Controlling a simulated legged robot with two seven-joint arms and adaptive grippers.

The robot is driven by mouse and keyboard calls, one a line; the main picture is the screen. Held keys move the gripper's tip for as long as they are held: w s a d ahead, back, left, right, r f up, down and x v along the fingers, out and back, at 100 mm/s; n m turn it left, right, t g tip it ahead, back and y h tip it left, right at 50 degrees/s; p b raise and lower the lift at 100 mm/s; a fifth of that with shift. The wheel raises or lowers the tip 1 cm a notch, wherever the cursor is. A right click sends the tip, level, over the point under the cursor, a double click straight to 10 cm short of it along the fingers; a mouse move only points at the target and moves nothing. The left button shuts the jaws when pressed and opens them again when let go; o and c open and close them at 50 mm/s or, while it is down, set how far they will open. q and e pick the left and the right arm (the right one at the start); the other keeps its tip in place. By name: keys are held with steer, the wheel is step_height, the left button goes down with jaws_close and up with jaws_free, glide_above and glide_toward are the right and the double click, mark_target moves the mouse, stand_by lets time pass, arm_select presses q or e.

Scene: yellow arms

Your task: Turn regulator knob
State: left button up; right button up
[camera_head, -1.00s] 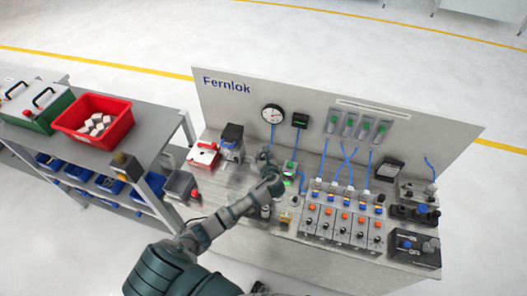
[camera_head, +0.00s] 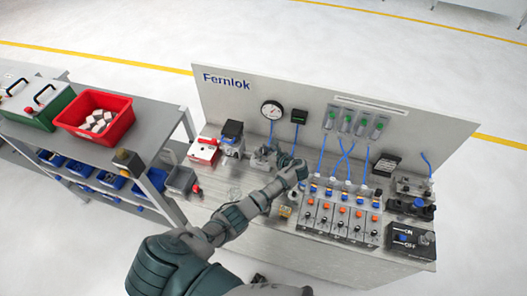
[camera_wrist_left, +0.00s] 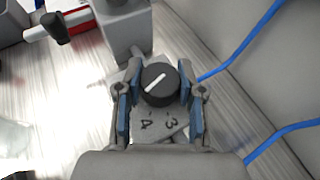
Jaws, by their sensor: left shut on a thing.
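The regulator knob (camera_wrist_left: 159,82) is round and black with a white pointer line, seen from above in the left wrist view. Its pointer line runs slantwise from lower left to upper right. A grey plate (camera_wrist_left: 158,125) below it carries the marks 4 and 3. My left gripper (camera_wrist_left: 159,92) has its two blue-padded fingers on either side of the knob, shut on it. In the head view my left gripper (camera_head: 266,158) is over the bench below the round gauge, and the knob cannot be made out there. My right gripper is not in view.
The round gauge (camera_head: 271,111) is on the upright Fernlok panel (camera_head: 220,92). A red box (camera_head: 203,151) and a grey-black device (camera_head: 232,136) stand left of the hand. Several valve units (camera_head: 340,215) with blue hoses stand close on the right. Blue hoses (camera_wrist_left: 245,45) also run at right in the wrist view.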

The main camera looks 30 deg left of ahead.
arm_select(q)
steer(key=shift+r, duration=0.1)
steer(key=o, duration=1.2)
steer(key=shift+c, duration=0.2)
steer(key=shift+d, duration=0.1)
steer(key=v, duration=1.2)
steer(key=shift+w, duration=0.15)
